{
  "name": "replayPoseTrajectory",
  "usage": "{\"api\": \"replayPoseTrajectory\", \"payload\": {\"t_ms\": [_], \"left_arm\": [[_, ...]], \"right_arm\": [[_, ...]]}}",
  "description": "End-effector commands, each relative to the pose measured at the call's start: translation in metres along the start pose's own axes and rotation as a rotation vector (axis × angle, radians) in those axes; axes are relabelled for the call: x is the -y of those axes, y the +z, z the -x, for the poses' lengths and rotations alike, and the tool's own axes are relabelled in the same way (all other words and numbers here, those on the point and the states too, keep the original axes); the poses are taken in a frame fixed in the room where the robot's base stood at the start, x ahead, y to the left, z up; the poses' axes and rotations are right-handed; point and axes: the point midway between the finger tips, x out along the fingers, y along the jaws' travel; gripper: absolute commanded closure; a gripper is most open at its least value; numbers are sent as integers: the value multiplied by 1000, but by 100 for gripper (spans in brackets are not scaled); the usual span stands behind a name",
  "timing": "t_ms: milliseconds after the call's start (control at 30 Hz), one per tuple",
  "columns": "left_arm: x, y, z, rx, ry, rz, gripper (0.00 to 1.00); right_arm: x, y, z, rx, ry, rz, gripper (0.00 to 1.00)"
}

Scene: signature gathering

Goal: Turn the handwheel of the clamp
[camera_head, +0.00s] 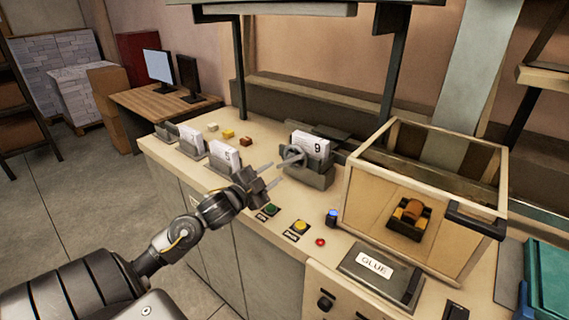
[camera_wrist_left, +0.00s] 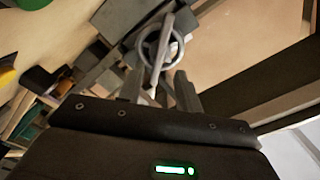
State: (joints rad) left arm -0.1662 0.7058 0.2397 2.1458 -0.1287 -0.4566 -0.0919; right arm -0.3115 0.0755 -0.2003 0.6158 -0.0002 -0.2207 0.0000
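The clamp (camera_head: 313,177) is a grey block on the cream workbench, holding a white booklet marked 9 (camera_head: 318,147). Its grey handwheel (camera_head: 292,154) faces my left gripper. In the left wrist view the handwheel (camera_wrist_left: 144,48) is a ring with a bar across it, just beyond the fingers. My left gripper (camera_head: 270,174) is open, its two fingers apart in front of the wheel. The left wrist view shows the same open fingers (camera_wrist_left: 159,88) with nothing clearly held between them. Contact with the wheel cannot be told. My right gripper is not in view.
White booklets in holders, one marked 5 (camera_head: 226,157), stand left of the clamp. Small blocks (camera_head: 228,134) lie behind them. Green (camera_head: 271,209) and yellow (camera_head: 300,227) buttons sit in front. A clear-sided box (camera_head: 373,205) and a GLUE unit (camera_head: 378,267) stand to the right.

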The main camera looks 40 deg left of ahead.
Motion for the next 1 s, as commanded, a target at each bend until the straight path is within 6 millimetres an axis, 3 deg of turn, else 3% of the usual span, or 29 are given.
{"api": "replayPoseTrajectory", "payload": {"t_ms": [100,300,733,1000], "left_arm": [[4,-2,-23,2,-2,2,65],[3,0,-50,3,-2,1,65],[1,1,-61,2,-1,-1,65],[1,1,-60,3,-1,-1,98]], "right_arm": [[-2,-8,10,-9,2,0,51],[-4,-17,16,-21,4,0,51],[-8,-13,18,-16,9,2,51],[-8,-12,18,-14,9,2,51]]}}
